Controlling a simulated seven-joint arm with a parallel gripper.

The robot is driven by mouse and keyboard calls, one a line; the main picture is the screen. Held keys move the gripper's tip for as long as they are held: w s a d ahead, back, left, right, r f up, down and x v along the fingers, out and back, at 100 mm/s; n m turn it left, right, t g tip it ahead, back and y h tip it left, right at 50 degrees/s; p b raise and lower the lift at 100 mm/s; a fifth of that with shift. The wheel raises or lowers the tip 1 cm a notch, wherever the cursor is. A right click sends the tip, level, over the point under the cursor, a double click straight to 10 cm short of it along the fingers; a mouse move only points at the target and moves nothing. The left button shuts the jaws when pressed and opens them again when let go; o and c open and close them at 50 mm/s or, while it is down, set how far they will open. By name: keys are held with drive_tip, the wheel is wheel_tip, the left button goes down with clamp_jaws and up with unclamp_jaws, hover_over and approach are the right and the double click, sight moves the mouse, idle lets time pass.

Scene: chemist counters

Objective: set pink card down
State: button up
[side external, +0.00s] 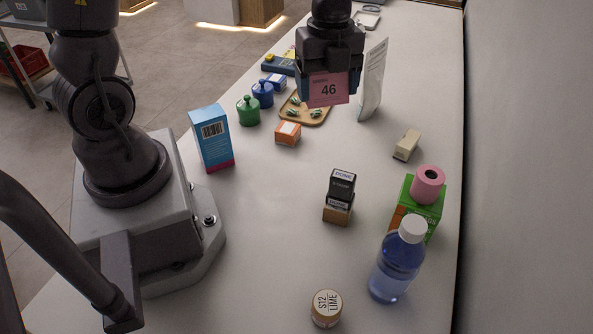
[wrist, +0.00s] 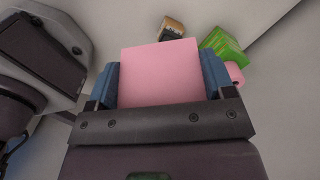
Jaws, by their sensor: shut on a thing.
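The pink card (side external: 328,89), marked 46, is held upright in my gripper (side external: 329,84) above the far part of the counter. In the wrist view the pink card (wrist: 160,72) fills the space between the two blue fingers of my gripper (wrist: 160,85). The gripper is shut on the card. The card is clear of the white counter (side external: 270,230), and its lower edge shows against the counter behind it.
A wooden tray (side external: 318,117) with small green items lies below and left of the card. A white pouch (side external: 373,80) stands close at right. Mid-counter is largely clear.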

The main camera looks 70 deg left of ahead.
drive_tip(key=n, duration=0.2)
hover_over(296, 172)
wheel_tip(296, 172, down, 21)
drive_tip(key=shift+f, duration=0.1)
idle(0.4)
drive_tip(key=o, duration=0.9)
drive_tip(key=shift+c, duration=0.2)
